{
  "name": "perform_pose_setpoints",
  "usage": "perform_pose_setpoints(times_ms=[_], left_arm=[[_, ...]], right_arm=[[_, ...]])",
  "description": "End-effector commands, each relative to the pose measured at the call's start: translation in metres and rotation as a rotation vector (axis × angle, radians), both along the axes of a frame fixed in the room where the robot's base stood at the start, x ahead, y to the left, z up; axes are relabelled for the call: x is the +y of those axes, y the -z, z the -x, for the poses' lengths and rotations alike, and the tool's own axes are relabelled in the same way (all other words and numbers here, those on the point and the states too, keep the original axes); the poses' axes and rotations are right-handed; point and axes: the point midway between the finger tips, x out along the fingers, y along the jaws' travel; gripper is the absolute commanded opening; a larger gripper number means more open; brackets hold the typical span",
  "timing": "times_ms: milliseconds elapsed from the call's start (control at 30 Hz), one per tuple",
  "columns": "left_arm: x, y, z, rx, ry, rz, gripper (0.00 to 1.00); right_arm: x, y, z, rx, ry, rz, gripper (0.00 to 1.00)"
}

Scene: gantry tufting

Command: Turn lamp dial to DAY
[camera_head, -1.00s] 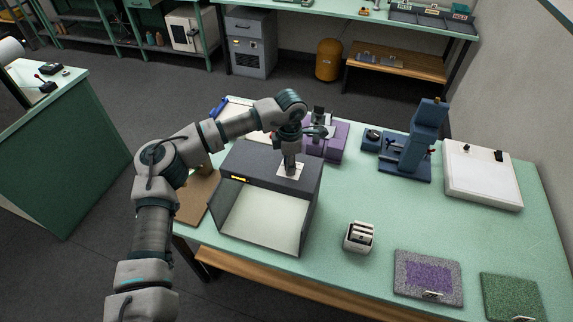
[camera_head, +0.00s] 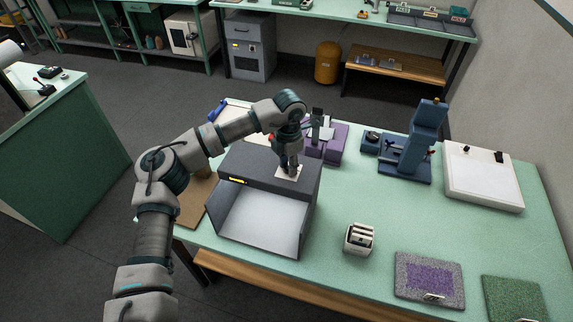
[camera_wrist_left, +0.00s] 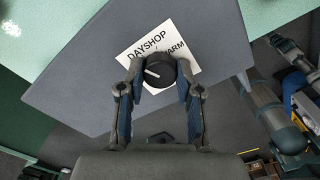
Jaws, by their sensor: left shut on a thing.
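The grey lamp box (camera_head: 262,165) stands on the green table with its open front facing me and its inside lit cool white. A white label plate (camera_head: 283,175) lies on its top. In the left wrist view the label (camera_wrist_left: 182,45) reads DAY, SHOP and WARM, the last partly covered. The black lamp dial (camera_wrist_left: 160,72) has a white pointer line aimed left and slightly up, toward the DAY side. My left gripper (camera_head: 289,167) reaches down from above and is shut on the dial, with one finger on each side in the wrist view (camera_wrist_left: 159,82). My right gripper is not in view.
A purple device (camera_head: 330,145) stands just behind the box. A blue stand (camera_head: 408,150) and a white panel (camera_head: 483,178) are farther right. A small white holder (camera_head: 359,239) and a purple-grey tufted sample (camera_head: 429,279) lie in front. The table between them is clear.

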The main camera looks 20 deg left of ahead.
Motion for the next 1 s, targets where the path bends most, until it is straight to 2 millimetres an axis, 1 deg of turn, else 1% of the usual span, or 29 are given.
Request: perform_pose_setpoints(times_ms=[33, 233, 267, 300, 333, 367, 567, 633, 733, 867, 1000], left_arm=[[-0.002, -0.004, -0.003, -0.014, -0.001, 0.007, 0.0], [-0.001, -0.004, -0.003, -0.014, -0.001, 0.008, 0.0], [0.0, -0.004, -0.003, -0.015, -0.001, 0.007, 0.39], [0.0, -0.004, -0.003, -0.014, -0.001, 0.006, 0.49], [0.0, -0.004, -0.002, -0.013, -0.001, 0.006, 0.57], [0.0, -0.003, -0.002, -0.012, -0.001, 0.006, 0.6], [0.002, -0.002, 0.0, -0.009, 0.0, 0.005, 0.6], [0.003, -0.003, 0.0, -0.008, 0.0, 0.006, 0.6], [0.002, -0.008, 0.0, -0.009, 0.0, 0.005, 0.6], [0.002, -0.028, -0.001, -0.01, -0.001, 0.005, 0.6], [0.001, -0.06, -0.002, -0.01, 0.0, 0.005, 0.6]], right_arm=[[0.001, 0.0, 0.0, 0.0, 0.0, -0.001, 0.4], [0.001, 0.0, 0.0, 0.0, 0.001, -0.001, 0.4], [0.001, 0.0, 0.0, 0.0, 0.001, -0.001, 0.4], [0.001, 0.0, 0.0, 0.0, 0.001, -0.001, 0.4], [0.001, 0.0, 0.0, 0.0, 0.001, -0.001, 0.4], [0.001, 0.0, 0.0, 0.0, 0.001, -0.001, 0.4], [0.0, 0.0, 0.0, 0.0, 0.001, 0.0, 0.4], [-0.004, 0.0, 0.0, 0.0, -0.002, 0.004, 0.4], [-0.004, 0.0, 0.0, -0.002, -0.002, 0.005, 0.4], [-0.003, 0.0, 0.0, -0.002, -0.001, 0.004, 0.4], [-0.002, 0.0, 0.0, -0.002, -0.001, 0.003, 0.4]])
